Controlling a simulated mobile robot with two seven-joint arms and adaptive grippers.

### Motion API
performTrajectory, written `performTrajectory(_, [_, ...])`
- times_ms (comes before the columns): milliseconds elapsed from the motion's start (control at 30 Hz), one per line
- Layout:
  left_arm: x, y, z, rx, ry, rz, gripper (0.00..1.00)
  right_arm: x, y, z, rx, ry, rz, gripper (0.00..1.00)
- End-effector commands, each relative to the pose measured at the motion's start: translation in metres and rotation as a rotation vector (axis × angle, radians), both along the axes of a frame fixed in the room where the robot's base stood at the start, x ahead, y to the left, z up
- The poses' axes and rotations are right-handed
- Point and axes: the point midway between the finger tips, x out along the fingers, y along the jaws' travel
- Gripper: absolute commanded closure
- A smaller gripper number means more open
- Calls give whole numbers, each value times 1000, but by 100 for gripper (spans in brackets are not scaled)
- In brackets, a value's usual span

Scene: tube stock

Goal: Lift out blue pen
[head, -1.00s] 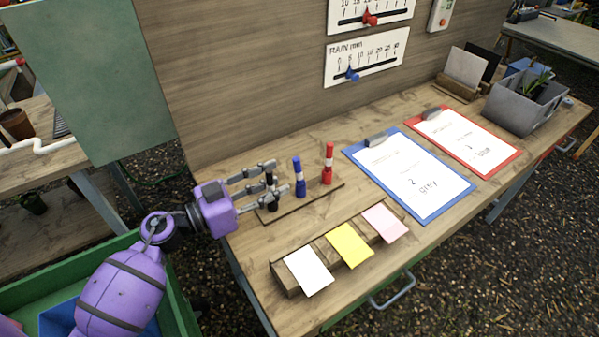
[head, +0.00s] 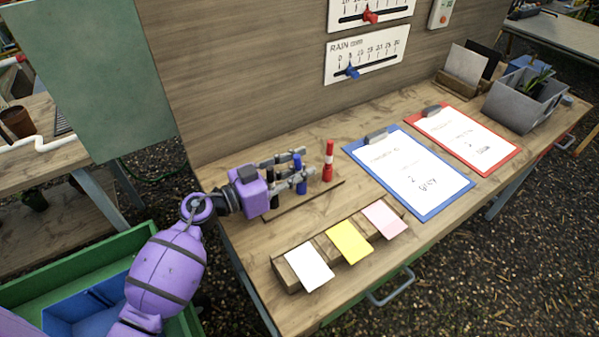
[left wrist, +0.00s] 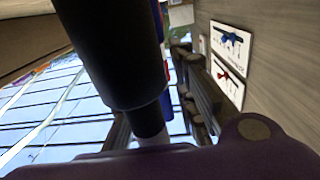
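The blue pen (head: 300,173) stands upright in a low wooden holder (head: 308,203), between a black pen on its left and a red pen (head: 328,162) on its right. My left gripper (head: 299,168) reaches in from the left, level above the bench, with its fingers apart on either side of the blue pen. The black pen is mostly hidden by the gripper in the head view; in the left wrist view a large black pen (left wrist: 115,50) stands close to the palm, with a sliver of blue behind it. Contact with the blue pen cannot be made out. My right gripper is out of view.
A wooden block with white, yellow and pink cards (head: 349,243) lies in front of the holder. Blue (head: 432,213) and red (head: 487,172) clipboards lie to the right. A grey planter (head: 518,111) stands at the far right. An upright board (head: 230,80) rises behind.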

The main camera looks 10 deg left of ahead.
Motion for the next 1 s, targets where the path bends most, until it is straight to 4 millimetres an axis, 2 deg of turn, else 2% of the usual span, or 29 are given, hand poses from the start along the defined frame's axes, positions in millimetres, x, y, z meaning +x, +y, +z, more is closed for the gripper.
performTrajectory(33, [0, 0, 0, 0, 0, 0, 86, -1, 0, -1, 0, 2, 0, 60])
performTrajectory(133, [0, 0, 0, 0, 0, 0, 99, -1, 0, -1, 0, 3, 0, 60])
performTrajectory(500, [0, 1, 5, 1, -3, 0, 100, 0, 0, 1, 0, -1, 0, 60])
performTrajectory(633, [0, 0, 26, 3, -8, -2, 100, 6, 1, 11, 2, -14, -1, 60])
performTrajectory(900, [0, 0, 83, 5, -14, -2, 100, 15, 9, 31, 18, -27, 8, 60])
performTrajectory(1000, [0, 0, 96, 2, -9, -1, 100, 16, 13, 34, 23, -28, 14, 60])
